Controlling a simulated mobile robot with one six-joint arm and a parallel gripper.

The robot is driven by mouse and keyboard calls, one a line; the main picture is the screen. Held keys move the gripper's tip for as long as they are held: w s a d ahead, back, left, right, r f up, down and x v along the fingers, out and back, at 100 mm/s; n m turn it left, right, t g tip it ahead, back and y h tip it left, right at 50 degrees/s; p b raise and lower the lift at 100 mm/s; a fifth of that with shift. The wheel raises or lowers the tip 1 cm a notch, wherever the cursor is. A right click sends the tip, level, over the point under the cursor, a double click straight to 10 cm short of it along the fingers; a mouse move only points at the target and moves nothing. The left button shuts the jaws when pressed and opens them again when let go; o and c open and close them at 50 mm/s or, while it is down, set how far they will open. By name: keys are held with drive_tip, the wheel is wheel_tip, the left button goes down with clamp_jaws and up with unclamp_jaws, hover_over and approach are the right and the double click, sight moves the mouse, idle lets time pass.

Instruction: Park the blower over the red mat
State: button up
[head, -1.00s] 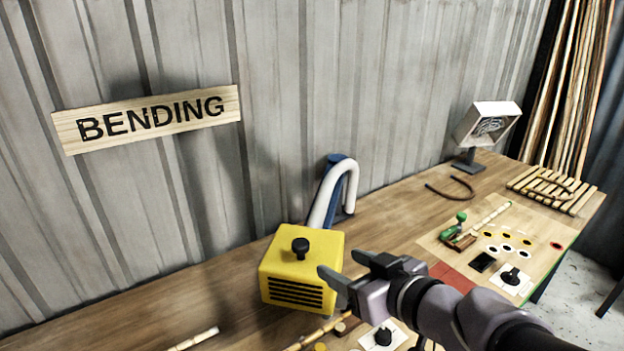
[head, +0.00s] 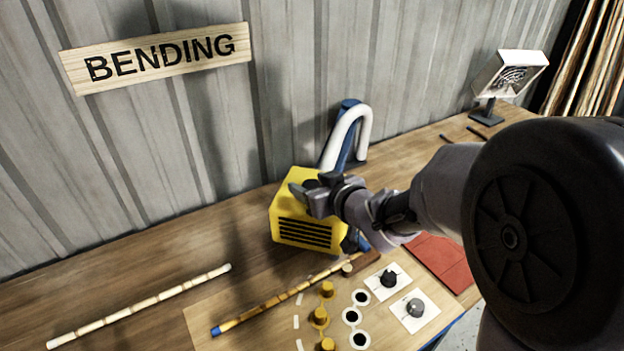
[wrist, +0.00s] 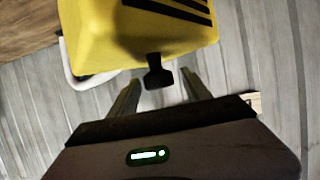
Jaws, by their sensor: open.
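The yellow box (head: 298,226) with dark slots stands on the bench near the wall, a white hose (head: 350,130) behind it. I cannot tell for sure whether it or the white grille-fronted unit (head: 510,75) on a stand is the blower. My gripper (head: 306,193) is open at the top of the yellow box. In the wrist view, the box's black knob (wrist: 157,75) shows between the spread fingers; contact cannot be told. The red mat (head: 445,262) lies to the right of the box, partly hidden by my arm, with nothing seen on its visible part.
A pale cane (head: 140,305) lies at left. A blue-ended cane (head: 270,303) lies in front of the box. A board with yellow pegs (head: 320,316) and black-marked white discs is at the front. Two white plates with knobs (head: 388,278) lie left of the mat.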

drive_tip(key=shift+c, duration=0.3)
clamp_jaws()
idle(1.1)
